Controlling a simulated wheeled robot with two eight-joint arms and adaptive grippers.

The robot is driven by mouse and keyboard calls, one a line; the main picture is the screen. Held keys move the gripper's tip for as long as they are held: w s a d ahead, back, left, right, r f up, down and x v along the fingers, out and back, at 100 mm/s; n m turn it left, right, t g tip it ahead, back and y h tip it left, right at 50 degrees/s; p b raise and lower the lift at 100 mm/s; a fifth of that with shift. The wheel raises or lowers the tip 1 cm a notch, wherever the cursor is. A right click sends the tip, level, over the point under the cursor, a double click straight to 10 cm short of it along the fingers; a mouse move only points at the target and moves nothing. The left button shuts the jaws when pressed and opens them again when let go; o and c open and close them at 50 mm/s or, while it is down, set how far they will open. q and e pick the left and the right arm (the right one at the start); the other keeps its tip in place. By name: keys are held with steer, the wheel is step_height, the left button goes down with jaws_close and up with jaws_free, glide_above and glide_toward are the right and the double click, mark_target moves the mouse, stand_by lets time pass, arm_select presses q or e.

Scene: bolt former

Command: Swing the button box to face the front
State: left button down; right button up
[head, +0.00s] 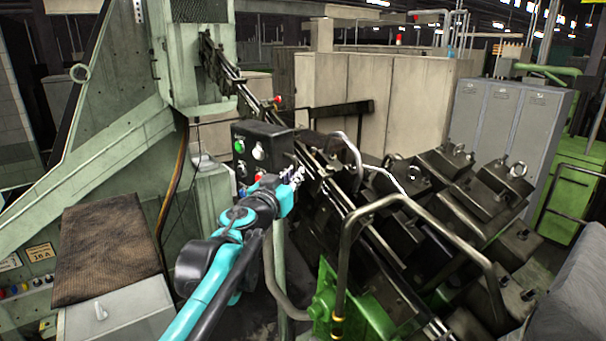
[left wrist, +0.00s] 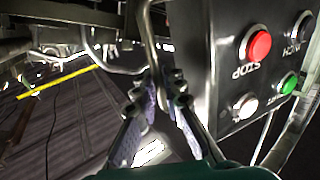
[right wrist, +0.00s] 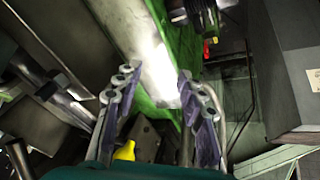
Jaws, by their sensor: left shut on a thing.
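The button box (head: 278,143) is a dark box on a post, left of the middle in the head view, with green, white and red buttons on its visible face. In the left wrist view the box (left wrist: 196,45) stands at the right, with a red STOP button, a white one and a green one. My left gripper (head: 293,177) is at the box's lower right in the head view. In the left wrist view its fingers (left wrist: 158,85) are shut on a thin metal handle (left wrist: 146,35) beside the box. My right gripper (right wrist: 160,88) is open and empty in the right wrist view.
Black rails and heavy dark tooling blocks (head: 440,170) with bent metal bars lie right of the box. A green machine frame (head: 110,100) stands at left, with a brown mat (head: 105,250) on a grey cabinet. Grey lockers (head: 508,125) stand behind.

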arm_select(q)
steer(key=shift+s+a, duration=0.85)
steer(key=c, duration=2)
jaws_free()
steer(key=shift+o, duration=0.5)
steer(key=shift+w, duration=0.15)
steer(key=v, duration=1.2)
steer(key=shift+a, duration=0.1)
